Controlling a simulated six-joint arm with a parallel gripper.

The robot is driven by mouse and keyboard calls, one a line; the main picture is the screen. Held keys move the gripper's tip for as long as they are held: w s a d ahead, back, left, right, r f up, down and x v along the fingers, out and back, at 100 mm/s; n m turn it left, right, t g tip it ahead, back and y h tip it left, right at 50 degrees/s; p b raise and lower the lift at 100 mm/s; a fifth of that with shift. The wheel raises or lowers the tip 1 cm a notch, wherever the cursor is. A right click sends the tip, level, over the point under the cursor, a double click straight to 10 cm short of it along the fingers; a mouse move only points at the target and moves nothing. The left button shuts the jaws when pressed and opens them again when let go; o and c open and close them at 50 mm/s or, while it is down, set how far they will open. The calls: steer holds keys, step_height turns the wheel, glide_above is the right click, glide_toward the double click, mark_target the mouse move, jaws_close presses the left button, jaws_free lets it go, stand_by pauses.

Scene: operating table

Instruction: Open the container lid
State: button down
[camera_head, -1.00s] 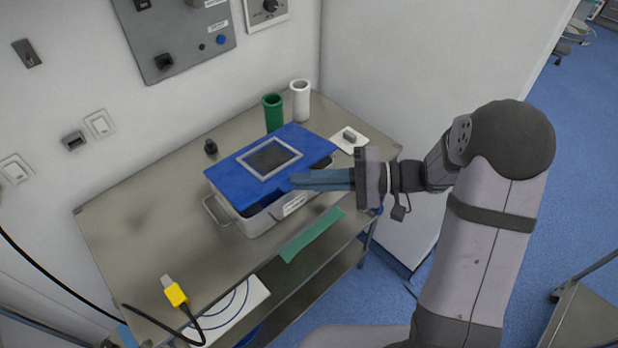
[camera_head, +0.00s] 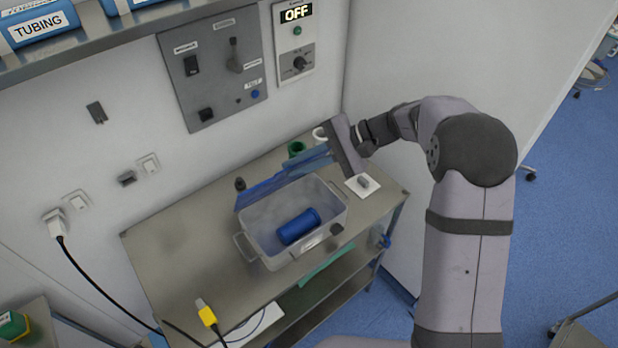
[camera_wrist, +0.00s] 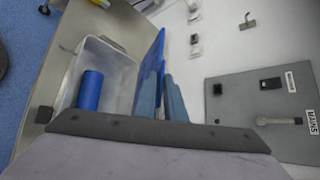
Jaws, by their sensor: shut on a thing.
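The grey container (camera_head: 338,210) stands on the metal table with its top uncovered. A blue cylinder (camera_head: 298,226) lies inside it and also shows in the wrist view (camera_wrist: 90,90). The blue lid (camera_head: 262,191) stands tilted up steeply along the container's back edge. In the wrist view the lid (camera_wrist: 152,62) is seen nearly edge-on beside the opening. My gripper (camera_head: 296,163) is at the lid's right part, behind the container, shut on the lid. Its blue fingers also show in the wrist view (camera_wrist: 160,82), and the exact contact is hard to see.
A green cup (camera_head: 296,149) and a partly hidden white one (camera_head: 320,133) stand behind my gripper. A small grey item on a white pad (camera_head: 363,184) lies to the right. A small black object (camera_head: 240,184) is left of the lid. The wall with a control panel (camera_head: 212,68) is close behind.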

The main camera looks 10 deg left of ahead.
steer(key=w+a+r+h+p, duration=0.1)
steer(key=w+a+r+p, duration=0.1)
steer(key=w+a+p, duration=0.4)
steer(key=shift+w+a+m+g, duration=0.4)
steer(key=shift+w+a, duration=1)
steer(key=shift+w, duration=0.4)
steer(key=shift+r, duration=0.1)
steer(key=c, duration=2)
jaws_free()
steer(key=shift+b+v, duration=1.55)
steer(key=shift+v, duration=2.05)
